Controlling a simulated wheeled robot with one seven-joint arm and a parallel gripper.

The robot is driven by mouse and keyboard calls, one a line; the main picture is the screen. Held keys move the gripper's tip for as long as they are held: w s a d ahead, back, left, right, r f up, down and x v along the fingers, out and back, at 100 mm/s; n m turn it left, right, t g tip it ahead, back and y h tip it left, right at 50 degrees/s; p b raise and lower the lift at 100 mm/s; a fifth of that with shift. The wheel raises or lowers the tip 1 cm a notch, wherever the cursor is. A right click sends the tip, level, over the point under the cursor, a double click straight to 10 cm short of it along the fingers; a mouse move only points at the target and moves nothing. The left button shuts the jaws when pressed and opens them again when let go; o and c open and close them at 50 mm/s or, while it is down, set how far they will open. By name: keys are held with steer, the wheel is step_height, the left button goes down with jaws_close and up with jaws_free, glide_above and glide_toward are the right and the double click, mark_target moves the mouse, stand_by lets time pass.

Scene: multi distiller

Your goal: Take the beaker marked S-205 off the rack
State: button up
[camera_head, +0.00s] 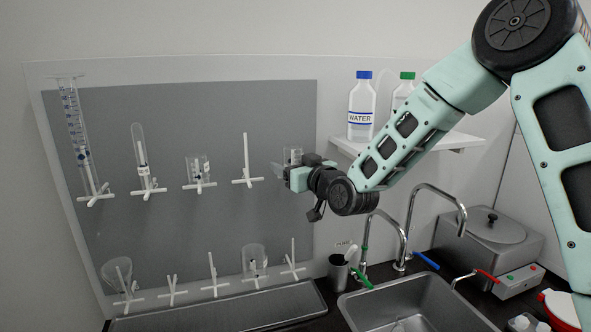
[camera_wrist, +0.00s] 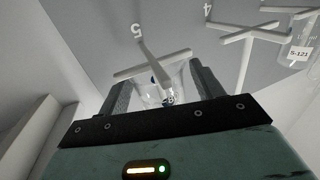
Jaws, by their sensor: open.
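My gripper (camera_head: 281,172) is at the right end of the upper row of the grey peg rack (camera_head: 225,120). In the wrist view its two fingers (camera_wrist: 163,88) stand apart, one on each side of a clear beaker (camera_wrist: 172,78) at the white peg by the number 5. I cannot tell whether the fingers touch the glass. In the head view this beaker (camera_head: 293,153) is partly hidden behind my gripper. Its marking cannot be read, so I cannot confirm S-205. Another glass vessel (camera_wrist: 300,48) in the wrist view is marked S-121.
A shelf (camera_head: 440,143) with a water bottle (camera_head: 361,110) is right of the rack. A sink (camera_head: 420,303) and taps lie below my arm.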

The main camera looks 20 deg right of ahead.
mark_target(292, 146)
steer(key=shift+c, duration=0.4)
steer(key=c, duration=0.9)
steer(key=shift+o, duration=0.2)
steer(key=shift+r+p, duration=3.15)
steer(key=shift+r, duration=3.4)
steer(key=shift+f, duration=0.1)
